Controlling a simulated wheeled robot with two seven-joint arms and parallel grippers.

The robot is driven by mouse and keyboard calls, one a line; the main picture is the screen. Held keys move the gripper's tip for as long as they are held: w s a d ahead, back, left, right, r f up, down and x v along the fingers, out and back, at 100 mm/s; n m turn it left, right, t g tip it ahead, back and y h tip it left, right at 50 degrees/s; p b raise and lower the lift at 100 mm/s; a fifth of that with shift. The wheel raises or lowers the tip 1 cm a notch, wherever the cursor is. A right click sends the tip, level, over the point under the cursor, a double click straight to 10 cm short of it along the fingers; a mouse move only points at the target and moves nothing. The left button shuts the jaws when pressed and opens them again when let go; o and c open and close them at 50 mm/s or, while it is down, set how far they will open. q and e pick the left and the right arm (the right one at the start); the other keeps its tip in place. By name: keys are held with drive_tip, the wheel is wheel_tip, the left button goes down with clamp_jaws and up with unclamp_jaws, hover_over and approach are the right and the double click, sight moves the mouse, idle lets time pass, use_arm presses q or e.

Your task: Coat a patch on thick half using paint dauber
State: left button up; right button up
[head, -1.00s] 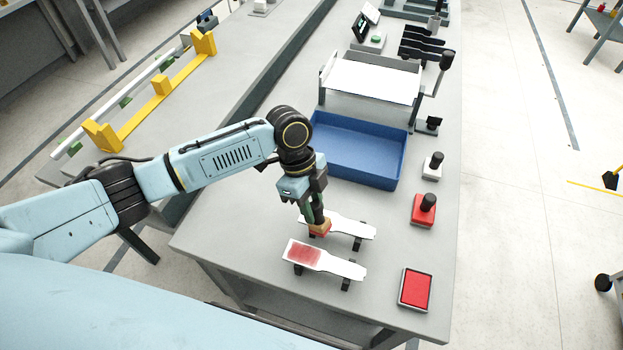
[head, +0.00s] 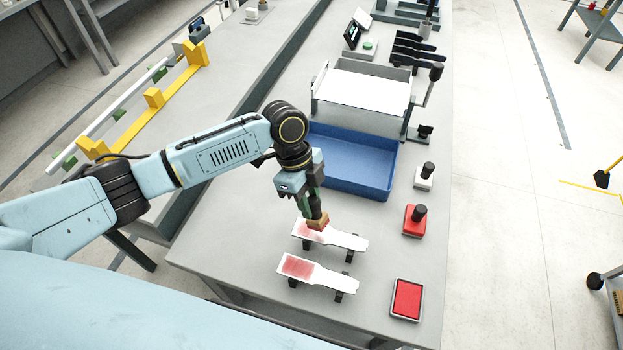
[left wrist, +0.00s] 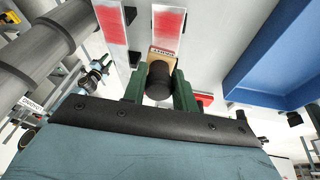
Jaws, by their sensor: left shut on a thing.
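My left gripper (head: 313,200) is shut on the paint dauber, with its tan head (head: 317,224) pointing down. In the left wrist view the dauber's black handle (left wrist: 160,82) sits between the green fingers. The dauber head is at the far white specimen half (head: 345,240); I cannot tell whether it touches. A red patch (head: 306,232) shows on that half's left end, partly behind the head. The near white half (head: 325,276) has a red patch (head: 298,267) on its wide left end. Which half is the thick one is unclear. My right gripper is not in view.
A red ink pad (head: 407,298) lies at the right front edge of the bench. A red block with a black knob (head: 414,221) and a white one (head: 424,177) stand behind it. A blue tray (head: 352,165) lies beyond the halves. Bare bench separates the halves from the pad.

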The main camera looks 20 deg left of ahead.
use_arm(q)
drive_tip(key=shift+r+p, duration=0.7)
drive_tip(key=shift+r, duration=0.25)
wheel_tip(320, 180, up, 2)
drive_tip(key=shift+r+p, duration=0.25)
drive_tip(key=shift+p, duration=0.85)
drive_tip(key=shift+w, duration=0.1)
